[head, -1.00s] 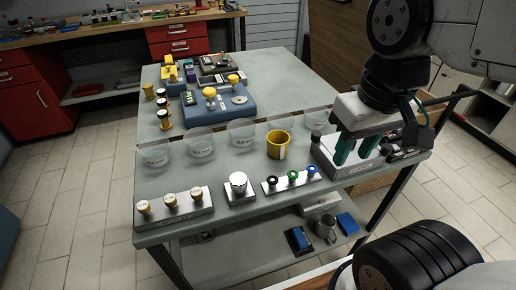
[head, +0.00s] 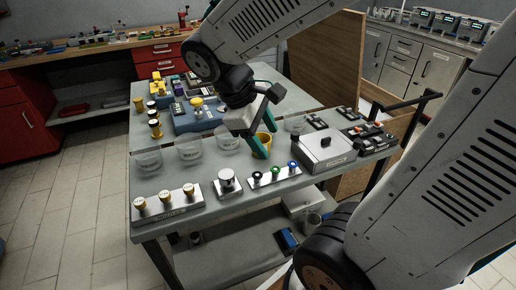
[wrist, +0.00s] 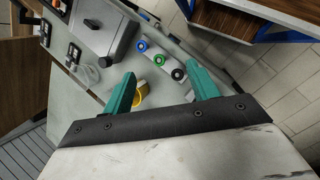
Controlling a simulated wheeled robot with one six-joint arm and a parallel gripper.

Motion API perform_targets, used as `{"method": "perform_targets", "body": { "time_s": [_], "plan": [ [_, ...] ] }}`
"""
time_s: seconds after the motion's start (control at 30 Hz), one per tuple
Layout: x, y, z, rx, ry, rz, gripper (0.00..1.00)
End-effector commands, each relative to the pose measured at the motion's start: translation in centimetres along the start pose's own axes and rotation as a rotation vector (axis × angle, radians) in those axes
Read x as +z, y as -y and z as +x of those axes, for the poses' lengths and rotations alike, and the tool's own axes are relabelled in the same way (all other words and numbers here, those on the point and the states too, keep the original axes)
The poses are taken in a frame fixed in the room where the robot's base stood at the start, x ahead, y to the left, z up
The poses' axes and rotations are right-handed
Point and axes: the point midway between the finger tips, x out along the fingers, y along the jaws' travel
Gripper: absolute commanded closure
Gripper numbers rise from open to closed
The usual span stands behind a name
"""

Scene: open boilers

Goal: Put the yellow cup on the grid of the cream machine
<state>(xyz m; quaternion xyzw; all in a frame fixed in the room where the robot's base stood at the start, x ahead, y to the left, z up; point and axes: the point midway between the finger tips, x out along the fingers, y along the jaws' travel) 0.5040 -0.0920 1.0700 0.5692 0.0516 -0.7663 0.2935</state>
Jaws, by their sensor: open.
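The yellow cup (head: 266,139) stands on the grey table behind the three-knob strip, partly hidden by my gripper. It also shows in the wrist view (wrist: 142,91), close to the left finger and partly hidden by it. My gripper (head: 271,126) is open and empty, tilted over the table at the cup. In the wrist view the teal fingers of my gripper (wrist: 161,69) are spread apart. I cannot tell whether a finger touches the cup. I cannot pick out a cream machine with a grid in either view.
Clear bowls (head: 190,150) stand left of the cup. A strip with black, green and blue knobs (head: 275,174) lies in front, and a silver box (head: 325,150) to the right. A weight block (head: 229,182) is near the front edge. Metal cabinets (head: 410,60) stand at the back right.

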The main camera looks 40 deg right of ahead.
Motion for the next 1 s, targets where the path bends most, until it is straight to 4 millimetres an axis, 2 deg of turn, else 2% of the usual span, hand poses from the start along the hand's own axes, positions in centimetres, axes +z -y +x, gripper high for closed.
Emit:
{"method": "perform_targets", "body": {
  "time_s": [0.03, 0.2, 0.4, 0.5, 0.67, 1.0],
  "plan": [
    [-1.4, -1.0, 0.8, 0.032, 0.063, -0.084, 0.41],
    [-5.8, -4.3, 3.2, 0.145, 0.252, -0.371, 0.41],
    [-10.2, -6.5, 5.7, 0.231, 0.415, -0.631, 0.41],
    [-11.4, -7.0, 6.4, 0.252, 0.455, -0.697, 0.41],
    [-11.9, -7.6, 7.3, 0.263, 0.481, -0.736, 0.41],
    [-10.7, -8.8, 10.2, 0.262, 0.48, -0.735, 0.41]
  ]
}}
